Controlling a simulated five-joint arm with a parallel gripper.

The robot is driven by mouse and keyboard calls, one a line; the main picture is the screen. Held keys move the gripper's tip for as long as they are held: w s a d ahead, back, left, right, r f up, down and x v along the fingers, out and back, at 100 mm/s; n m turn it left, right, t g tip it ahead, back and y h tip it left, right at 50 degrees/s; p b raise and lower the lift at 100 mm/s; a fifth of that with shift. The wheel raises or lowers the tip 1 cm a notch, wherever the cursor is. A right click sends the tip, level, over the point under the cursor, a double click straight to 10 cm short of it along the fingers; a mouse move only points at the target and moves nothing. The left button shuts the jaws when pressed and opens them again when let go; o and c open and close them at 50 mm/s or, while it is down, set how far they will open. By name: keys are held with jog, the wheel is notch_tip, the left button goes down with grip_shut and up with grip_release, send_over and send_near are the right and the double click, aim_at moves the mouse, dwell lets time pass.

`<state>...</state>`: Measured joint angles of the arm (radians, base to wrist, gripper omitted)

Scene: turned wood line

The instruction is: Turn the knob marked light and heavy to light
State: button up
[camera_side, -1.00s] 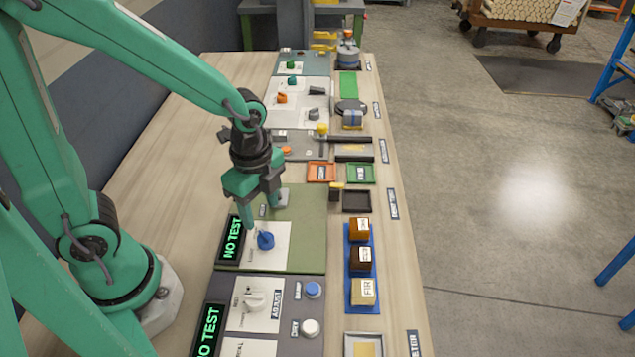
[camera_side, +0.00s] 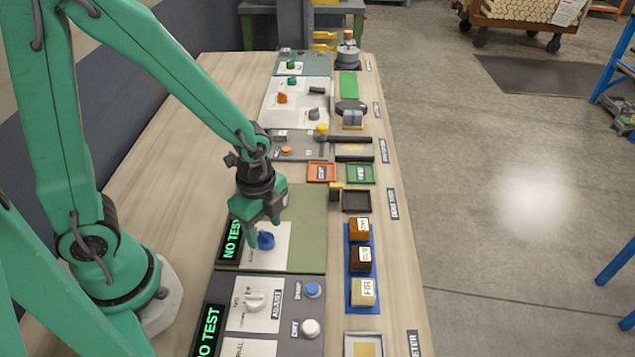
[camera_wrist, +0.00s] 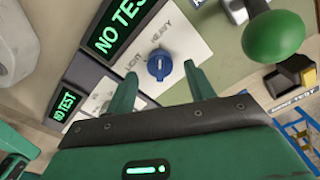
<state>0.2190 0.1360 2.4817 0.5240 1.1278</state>
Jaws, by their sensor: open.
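The blue knob (camera_side: 266,240) sits on a white plate (camera_side: 272,258) on the green panel. In the wrist view the knob (camera_wrist: 159,66) shows from above, with LIGHT printed to its left and HEAVY above it. A pale mark shows on the knob, but I cannot tell exactly which word it points to. My gripper (camera_side: 264,231) is open and points down right at the knob. In the wrist view its two fingertips (camera_wrist: 160,73) stand on either side of the knob with visible gaps. I cannot tell whether they have reached its full depth.
A black display (camera_side: 231,242) reading NO TEST stands left of the plate. Labelled blocks lie on a blue tray (camera_side: 373,262) to the right. A green rounded knob (camera_wrist: 274,37) shows in the wrist view.

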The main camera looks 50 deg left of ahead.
jog(key=shift+f, duration=1.25)
jog(key=c, duration=1)
